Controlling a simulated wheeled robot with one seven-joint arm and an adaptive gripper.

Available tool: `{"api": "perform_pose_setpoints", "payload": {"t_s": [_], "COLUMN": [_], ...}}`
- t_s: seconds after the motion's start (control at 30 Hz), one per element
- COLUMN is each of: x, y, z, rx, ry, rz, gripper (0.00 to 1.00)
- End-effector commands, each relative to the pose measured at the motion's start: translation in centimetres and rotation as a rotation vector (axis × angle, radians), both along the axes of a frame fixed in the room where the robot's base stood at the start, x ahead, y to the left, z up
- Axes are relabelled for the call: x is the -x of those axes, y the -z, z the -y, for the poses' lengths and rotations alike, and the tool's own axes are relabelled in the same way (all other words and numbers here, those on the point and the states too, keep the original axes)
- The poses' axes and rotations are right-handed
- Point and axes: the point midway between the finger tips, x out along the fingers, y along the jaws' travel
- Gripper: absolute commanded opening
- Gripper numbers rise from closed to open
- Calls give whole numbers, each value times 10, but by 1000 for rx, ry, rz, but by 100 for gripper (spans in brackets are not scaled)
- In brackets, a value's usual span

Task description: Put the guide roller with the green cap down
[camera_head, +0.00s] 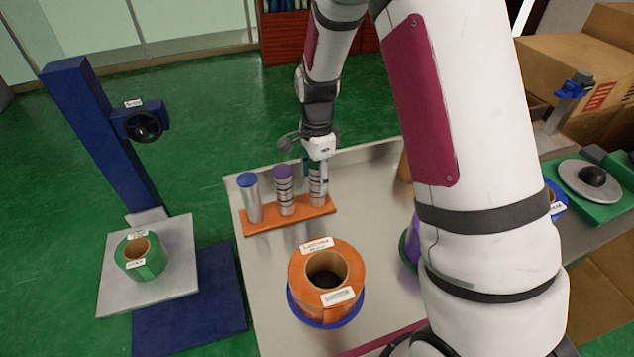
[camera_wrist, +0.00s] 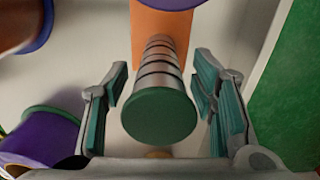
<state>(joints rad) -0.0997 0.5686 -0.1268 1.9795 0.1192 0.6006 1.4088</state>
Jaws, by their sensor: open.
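The guide roller with the green cap (camera_wrist: 158,116) stands upright at the right end of the orange rack (camera_head: 288,222). Its banded metal body (camera_head: 317,187) shows in the head view, with its top hidden behind my gripper (camera_head: 316,172). In the wrist view, my gripper (camera_wrist: 160,100) is open, with one teal-padded finger on each side of the roller and a gap on both sides. The rack also shows in the wrist view (camera_wrist: 176,25) beneath the roller.
A blue-capped roller (camera_head: 249,197) and a purple-capped roller (camera_head: 285,190) stand on the same rack. An orange roll (camera_head: 327,255) sits in front on the metal table (camera_head: 272,290). A green roll (camera_head: 146,258) rests on the stand at left. Boxes (camera_head: 570,65) are at the right.

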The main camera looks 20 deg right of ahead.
Motion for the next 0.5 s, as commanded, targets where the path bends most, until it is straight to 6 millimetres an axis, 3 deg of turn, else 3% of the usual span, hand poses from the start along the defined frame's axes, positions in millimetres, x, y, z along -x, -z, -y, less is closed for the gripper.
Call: {"api": "perform_pose_setpoints", "payload": {"t_s": [0.2, 0.5], "x": [-1, -1], "y": [-48, -87], "z": [-1, 0], "rx": [0, 0], "ry": [-1, 0], "rz": [5, 2], "gripper": [52, 52]}}
